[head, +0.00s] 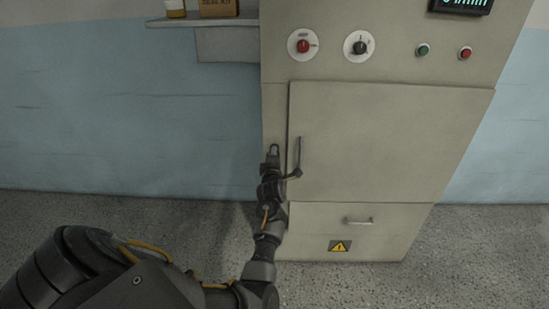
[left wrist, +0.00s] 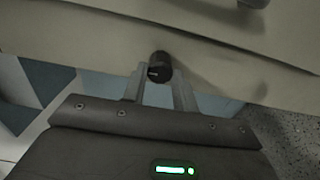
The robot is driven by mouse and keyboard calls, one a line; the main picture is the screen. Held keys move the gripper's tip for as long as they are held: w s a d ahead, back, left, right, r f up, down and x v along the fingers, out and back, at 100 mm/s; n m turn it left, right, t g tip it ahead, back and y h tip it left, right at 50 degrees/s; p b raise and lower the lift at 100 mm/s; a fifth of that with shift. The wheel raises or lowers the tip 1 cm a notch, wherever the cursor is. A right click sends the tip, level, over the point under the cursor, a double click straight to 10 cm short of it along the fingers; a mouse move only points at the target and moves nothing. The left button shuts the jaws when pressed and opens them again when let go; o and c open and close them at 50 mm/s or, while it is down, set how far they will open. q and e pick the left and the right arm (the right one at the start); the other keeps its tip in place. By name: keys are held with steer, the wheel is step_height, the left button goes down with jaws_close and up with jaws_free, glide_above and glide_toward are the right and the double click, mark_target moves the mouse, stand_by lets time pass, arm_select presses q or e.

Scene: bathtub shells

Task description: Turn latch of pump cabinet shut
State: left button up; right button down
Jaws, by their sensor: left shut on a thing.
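The pump cabinet (head: 385,185) is a beige cabinet, and its large upper door (head: 400,130) appears shut or nearly so. A dark bar handle (head: 297,155) stands at the door's left edge. My left gripper (head: 272,153) is at the cabinet's left frame strip, just left of that handle. In the left wrist view, its two grey fingers (left wrist: 159,84) are shut on a dark round latch knob (left wrist: 158,66) with a small pale mark. In the head view the gripper mostly hides the latch. My right gripper is in neither view.
Above the door are a red knob (head: 303,46), a black knob (head: 359,43), and green (head: 422,50) and red (head: 465,53) buttons. A lower drawer (head: 380,240) has a handle (head: 358,220). A shelf (head: 200,22) holds a box and bottle. The floor (head: 130,215) left of the cabinet looks clear.

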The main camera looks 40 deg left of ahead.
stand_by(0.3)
arm_select(q)
steer(key=o, duration=1)
steer(key=shift+c, duration=0.2)
steer(key=s+d+m+p, duration=0.65)
steer(key=s+m, duration=0.25)
steer(key=m, duration=0.9)
steer(key=s+d+f+m+g+h, duration=0.1)
steer(key=s+d+f+m+h, duration=0.1)
steer(key=f, duration=1)
steer(key=s+d+f+m+g+h, duration=0.2)
steer(key=s+f, duration=0.4)
steer(key=f, duration=0.7)
steer(key=shift+s+d+m+g+h+p, duration=0.25)
steer(key=shift+d+m+h+p, duration=0.3)
steer(key=shift+m, duration=0.55)
